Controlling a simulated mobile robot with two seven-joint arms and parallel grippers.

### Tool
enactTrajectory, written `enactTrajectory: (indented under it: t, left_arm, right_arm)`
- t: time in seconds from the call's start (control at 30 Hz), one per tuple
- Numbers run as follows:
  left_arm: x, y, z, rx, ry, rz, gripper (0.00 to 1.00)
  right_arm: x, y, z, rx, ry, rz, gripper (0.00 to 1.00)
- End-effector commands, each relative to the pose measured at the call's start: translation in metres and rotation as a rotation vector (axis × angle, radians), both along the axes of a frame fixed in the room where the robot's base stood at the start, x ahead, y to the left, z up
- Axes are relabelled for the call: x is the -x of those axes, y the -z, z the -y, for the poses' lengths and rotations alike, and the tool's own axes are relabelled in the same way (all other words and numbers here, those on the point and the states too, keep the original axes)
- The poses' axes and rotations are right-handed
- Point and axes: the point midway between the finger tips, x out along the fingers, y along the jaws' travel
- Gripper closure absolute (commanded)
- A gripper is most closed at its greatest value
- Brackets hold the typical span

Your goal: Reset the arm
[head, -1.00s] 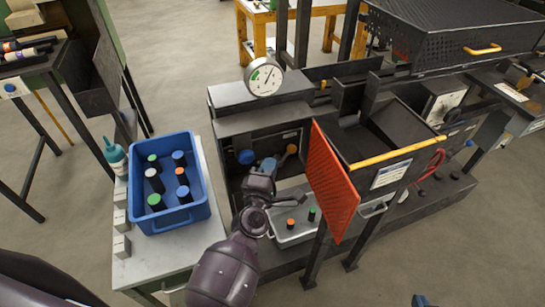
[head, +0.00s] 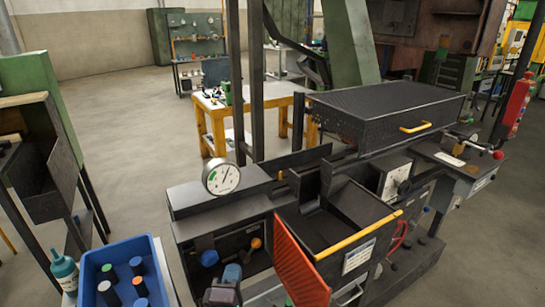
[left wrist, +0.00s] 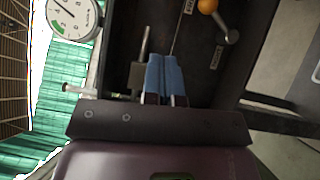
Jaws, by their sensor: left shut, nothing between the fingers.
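My left gripper (head: 231,273) shows at the bottom edge of the head view, in front of the furnace's dark front panel. In the left wrist view its two blue fingers (left wrist: 161,76) lie together, shut and empty. An orange-knobbed lever (head: 256,243) is above and right of the gripper, and a blue knob (head: 209,258) is to its left. The orange knob (left wrist: 207,6) also shows in the wrist view, apart from the fingers. Most of my left arm is cut off below the head view. My right gripper is not in view.
A round gauge (head: 221,178) stands on the furnace. A red mesh flap (head: 298,266) hangs right of the gripper, beside an open chute with a yellow edge (head: 358,236). A blue bin (head: 84,270) with capped cylinders and a teal bottle (head: 64,271) are at lower left.

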Motion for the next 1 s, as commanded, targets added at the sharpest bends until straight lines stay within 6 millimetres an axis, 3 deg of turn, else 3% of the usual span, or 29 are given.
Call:
enactTrajectory:
  t: [0.13, 0.27, 0.43, 0.6, 0.7, 0.8, 1.0]
  left_arm:
    - [0.0, -0.002, 0.01, -0.241, 0.055, -0.006, 1.0]
    - [0.009, 0.001, 0.002, -0.612, 0.106, -0.017, 1.0]
    - [0.05, 0.039, -0.042, -1.143, 0.178, -0.123, 1.0]
    - [0.116, 0.082, -0.104, -1.579, 0.275, -0.286, 1.0]
    - [0.152, 0.098, -0.131, -1.69, 0.316, -0.355, 1.0]
    - [0.179, 0.111, -0.145, -1.715, 0.35, -0.398, 1.0]
    - [0.2, 0.123, -0.152, -1.716, 0.38, -0.435, 1.0]
  right_arm:
    - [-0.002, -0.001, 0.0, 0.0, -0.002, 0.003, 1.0]
    - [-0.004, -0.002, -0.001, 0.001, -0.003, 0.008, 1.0]
    - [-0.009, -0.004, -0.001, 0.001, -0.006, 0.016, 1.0]
    - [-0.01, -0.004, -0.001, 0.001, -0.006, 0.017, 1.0]
    - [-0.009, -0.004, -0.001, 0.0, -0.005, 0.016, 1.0]
    - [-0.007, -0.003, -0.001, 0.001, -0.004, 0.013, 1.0]
    - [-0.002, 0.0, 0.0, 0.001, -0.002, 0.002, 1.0]
